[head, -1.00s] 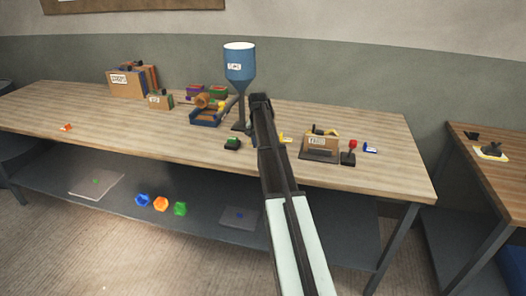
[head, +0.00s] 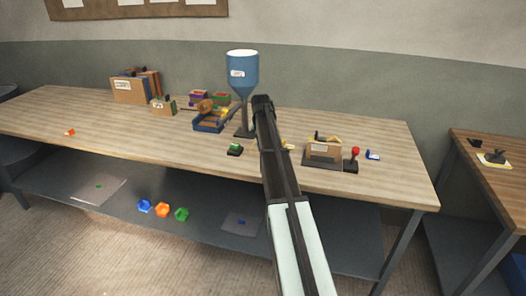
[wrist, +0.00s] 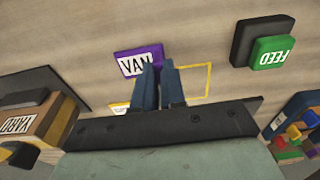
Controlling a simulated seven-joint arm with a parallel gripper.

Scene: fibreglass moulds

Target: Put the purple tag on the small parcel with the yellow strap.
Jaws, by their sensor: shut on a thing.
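The purple tag (wrist: 128,66), with a white "VAN" label, is at the fingertips of my gripper (wrist: 158,76) in the wrist view. The fingers are close together, shut on the tag's edge. I cannot tell how high it is above the bench. In the head view my arm hides the tag and fingertips. A small cardboard parcel (head: 323,152) with yellow on top stands on a dark plate, right of my arm. A box labelled "YARD" (wrist: 38,118) shows at the left of the wrist view, apart from the tag.
A yellow outline (wrist: 208,82) is on the bench beside my fingers. A black block with a green "FEED" button (wrist: 270,50) lies beyond. The bench front left is mostly clear.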

